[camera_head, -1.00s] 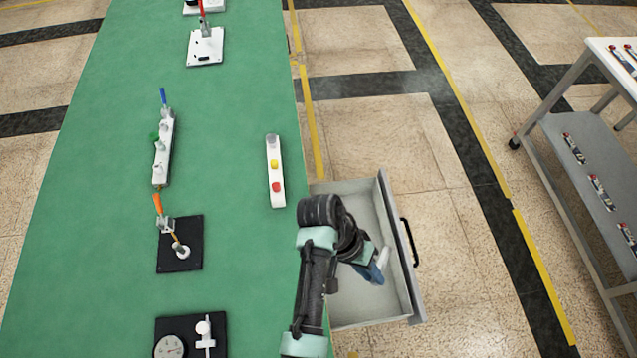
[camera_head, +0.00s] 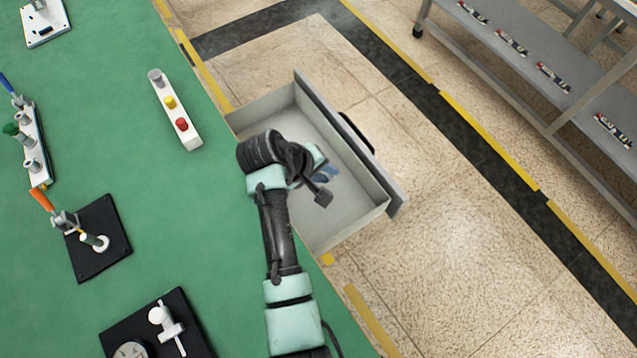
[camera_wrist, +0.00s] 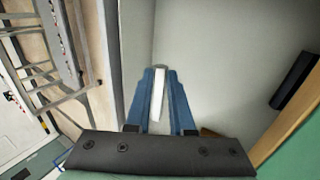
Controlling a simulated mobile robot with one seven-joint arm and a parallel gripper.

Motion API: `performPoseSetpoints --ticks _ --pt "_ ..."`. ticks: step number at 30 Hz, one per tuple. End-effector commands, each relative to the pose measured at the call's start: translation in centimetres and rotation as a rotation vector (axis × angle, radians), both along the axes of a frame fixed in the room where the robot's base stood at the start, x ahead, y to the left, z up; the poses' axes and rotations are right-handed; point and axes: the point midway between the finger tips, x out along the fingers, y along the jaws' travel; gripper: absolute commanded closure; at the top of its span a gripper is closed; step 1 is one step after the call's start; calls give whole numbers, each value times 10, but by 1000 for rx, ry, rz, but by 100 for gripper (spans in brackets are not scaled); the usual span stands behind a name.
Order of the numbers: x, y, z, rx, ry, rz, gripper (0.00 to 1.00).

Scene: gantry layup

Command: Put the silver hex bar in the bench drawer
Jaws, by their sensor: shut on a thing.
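The bench drawer (camera_head: 340,205) stands pulled out from the right edge of the green bench. Its light grey inside shows around my arm and also fills much of the wrist view (camera_wrist: 225,50). My gripper (camera_head: 325,172) is over the drawer's opening, mostly hidden by my own arm in the head view. In the wrist view my gripper (camera_wrist: 158,100) has its two blue fingers shut on the silver hex bar (camera_wrist: 158,88), a pale narrow piece running lengthwise between them. Whether the bar touches the drawer floor I cannot tell.
The green bench top (camera_head: 130,220) holds a white button box (camera_head: 175,110), a black plate with an orange-handled clamp (camera_head: 97,240) and a dial gauge stand (camera_head: 160,330). A grey shelf rack (camera_head: 520,65) stands at the upper right, with open floor between.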

Motion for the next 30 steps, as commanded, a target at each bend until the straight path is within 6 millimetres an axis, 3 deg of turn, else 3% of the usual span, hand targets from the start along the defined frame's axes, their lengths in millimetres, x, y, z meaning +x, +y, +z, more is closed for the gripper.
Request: performPoseSetpoints --ticks 12,30 --pt "0 0 -53 -2 1 0 100" --pt "0 0 -66 0 -2 -1 100"
